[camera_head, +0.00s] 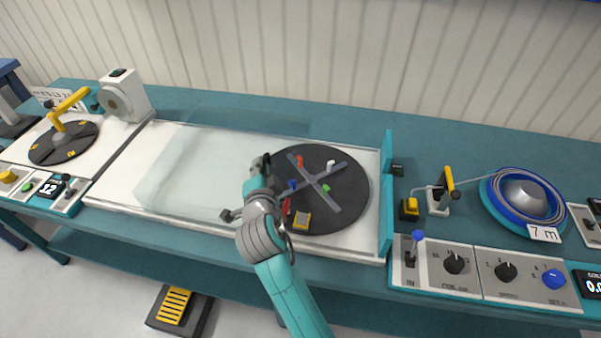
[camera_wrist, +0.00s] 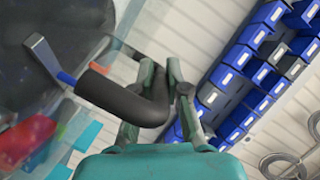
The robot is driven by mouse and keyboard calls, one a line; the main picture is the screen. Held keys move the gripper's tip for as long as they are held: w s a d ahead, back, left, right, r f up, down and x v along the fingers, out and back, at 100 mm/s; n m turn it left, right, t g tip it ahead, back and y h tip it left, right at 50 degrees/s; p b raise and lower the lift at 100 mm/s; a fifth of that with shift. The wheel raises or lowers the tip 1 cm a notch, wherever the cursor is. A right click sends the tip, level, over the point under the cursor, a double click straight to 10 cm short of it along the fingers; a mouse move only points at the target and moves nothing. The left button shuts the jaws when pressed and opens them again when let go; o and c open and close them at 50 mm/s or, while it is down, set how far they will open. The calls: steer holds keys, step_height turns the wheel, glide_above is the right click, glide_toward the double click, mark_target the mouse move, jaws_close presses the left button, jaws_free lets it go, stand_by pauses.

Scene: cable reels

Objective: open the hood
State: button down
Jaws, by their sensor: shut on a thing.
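The clear hood (camera_head: 185,175) shows as a see-through panel over the white machine bed (camera_head: 120,160), left of the dark round plate (camera_head: 340,200). Its far edges are faint, so its exact tilt is hard to tell. In the wrist view a bent dark grey handle bar (camera_wrist: 118,98) runs between the fingers of my gripper (camera_wrist: 161,75). My gripper is shut on this handle. In the head view my gripper (camera_head: 259,172) is at the hood's right side, beside the round plate, and hides much of the handle.
The plate carries a grey cross and small coloured pegs. A teal upright panel (camera_head: 386,195) closes the bed's right end. Right of it are a cable guide (camera_head: 440,190), a blue reel (camera_head: 522,200) and a knob panel (camera_head: 490,270). A foot pedal (camera_head: 178,308) stands on the floor.

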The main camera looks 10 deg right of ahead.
mark_target(207, 170)
steer(key=w+a, duration=0.1)
steer(key=a, duration=0.4)
steer(key=w+a, duration=0.2)
steer(key=a, duration=0.3)
steer(key=w+a, duration=0.1)
steer(key=a, duration=0.3)
steer(key=shift+w+a, duration=0.4)
steer(key=c, duration=1.2)
jaws_free()
steer(key=shift+s, duration=0.1)
steer(key=v, duration=1.2)
